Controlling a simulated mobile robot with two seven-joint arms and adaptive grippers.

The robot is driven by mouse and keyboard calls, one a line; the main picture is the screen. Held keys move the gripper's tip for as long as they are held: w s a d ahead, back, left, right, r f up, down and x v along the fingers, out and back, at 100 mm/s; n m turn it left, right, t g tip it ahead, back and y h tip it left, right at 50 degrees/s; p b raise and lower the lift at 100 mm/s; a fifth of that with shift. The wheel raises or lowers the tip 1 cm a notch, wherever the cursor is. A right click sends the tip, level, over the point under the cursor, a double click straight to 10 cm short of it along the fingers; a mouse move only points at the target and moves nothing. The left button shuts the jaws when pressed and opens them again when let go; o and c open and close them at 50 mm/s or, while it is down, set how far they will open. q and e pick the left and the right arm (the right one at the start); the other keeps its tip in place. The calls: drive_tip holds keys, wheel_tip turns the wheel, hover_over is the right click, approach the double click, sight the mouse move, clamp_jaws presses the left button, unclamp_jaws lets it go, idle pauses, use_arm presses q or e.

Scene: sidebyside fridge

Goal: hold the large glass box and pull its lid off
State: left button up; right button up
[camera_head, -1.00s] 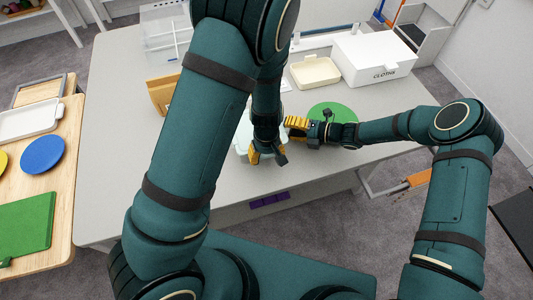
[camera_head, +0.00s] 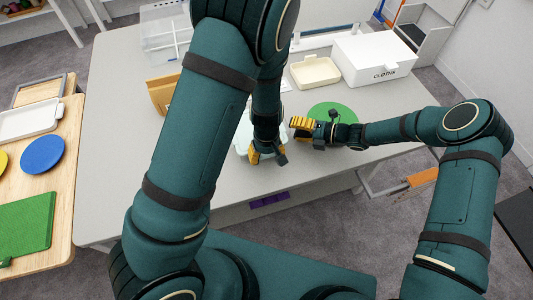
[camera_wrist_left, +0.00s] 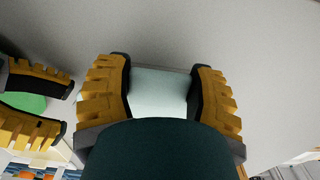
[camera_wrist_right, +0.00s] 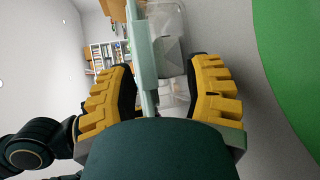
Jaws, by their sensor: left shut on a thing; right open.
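The pale, greenish glass box (camera_head: 243,143) stands near the front edge of the grey table, partly hidden behind my left forearm. My left gripper (camera_head: 266,157) points down and is shut on the box; in the left wrist view the pale box (camera_wrist_left: 160,88) fills the space between its fingers. My right gripper (camera_head: 296,128) is open, just right of the box. In the right wrist view a pale greenish edge of the box or lid (camera_wrist_right: 143,55) lies ahead, near the left finger. I cannot tell lid from box, or whether the right fingers touch it.
A green round plate (camera_head: 344,112) lies behind my right wrist. A cream tray (camera_head: 315,73) and a white lidded box (camera_head: 375,60) stand at the back right. A wooden holder (camera_head: 162,94) and a clear organizer (camera_head: 165,35) stand at the back left. The table's left front is clear.

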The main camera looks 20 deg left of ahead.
drive_tip(key=shift+a, duration=0.15)
drive_tip(key=shift+x, duration=0.8)
clamp_jaws()
idle(1.0)
drive_tip(key=shift+f, duration=0.15)
idle(0.4)
idle(0.6)
use_arm(q)
drive_tip(key=o, duration=0.3)
drive_tip(key=c, duration=0.4)
